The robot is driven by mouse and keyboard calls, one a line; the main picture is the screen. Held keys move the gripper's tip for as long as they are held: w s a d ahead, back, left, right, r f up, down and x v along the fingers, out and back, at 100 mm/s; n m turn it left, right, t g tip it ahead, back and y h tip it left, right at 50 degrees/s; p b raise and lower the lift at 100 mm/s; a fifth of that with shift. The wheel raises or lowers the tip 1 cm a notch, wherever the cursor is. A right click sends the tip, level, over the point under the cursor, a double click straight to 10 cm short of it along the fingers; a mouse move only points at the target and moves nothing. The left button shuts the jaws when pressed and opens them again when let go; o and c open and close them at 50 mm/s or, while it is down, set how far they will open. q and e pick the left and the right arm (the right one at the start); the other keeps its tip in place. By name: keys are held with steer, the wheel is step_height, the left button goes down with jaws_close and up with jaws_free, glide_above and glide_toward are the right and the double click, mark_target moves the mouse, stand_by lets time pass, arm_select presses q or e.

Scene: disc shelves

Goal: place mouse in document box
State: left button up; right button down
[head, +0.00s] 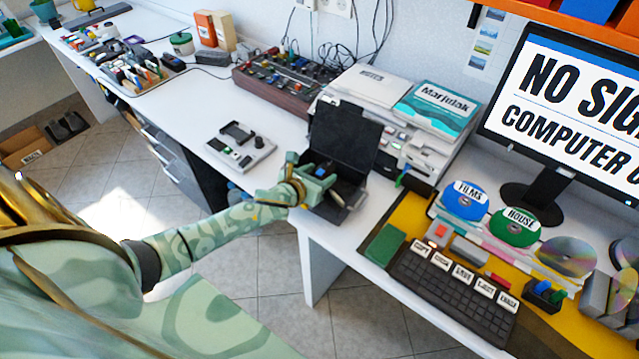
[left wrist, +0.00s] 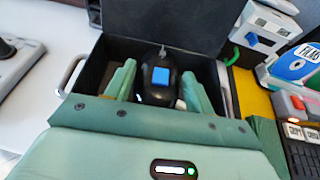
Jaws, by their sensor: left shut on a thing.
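The document box (head: 345,135) is black with its lid raised, and stands at the edge of the white desk. In the left wrist view the open box (left wrist: 92,78) lies around the fingers, with a metal handle on each side. My left gripper (head: 318,177) is at the box's opening. The mouse (left wrist: 158,92) is black with a blue patch and sits between the two green fingers (left wrist: 157,85), which are shut on it. How far it is above the box floor cannot be told. My right gripper is not in view.
A grey device (head: 240,146) sits left of the box. A mixer panel (head: 287,82) and a stacked machine with books (head: 437,105) stand behind. A keyboard (head: 452,295), a green block (head: 384,244) and discs (head: 464,200) are at the right.

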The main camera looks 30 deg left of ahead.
arm_select(q)
step_height(320, 180, down, 2)
steer(key=shift+d+f, duration=0.1)
steer(key=shift+f, duration=0.05)
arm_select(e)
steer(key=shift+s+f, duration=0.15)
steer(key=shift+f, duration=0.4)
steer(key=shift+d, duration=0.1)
arm_select(q)
steer(key=shift+f+b, duration=0.5)
steer(key=shift+b, duration=0.15)
steer(key=o, duration=1)
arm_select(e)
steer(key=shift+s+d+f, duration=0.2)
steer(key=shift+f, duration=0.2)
arm_select(q)
steer(key=shift+r, duration=0.1)
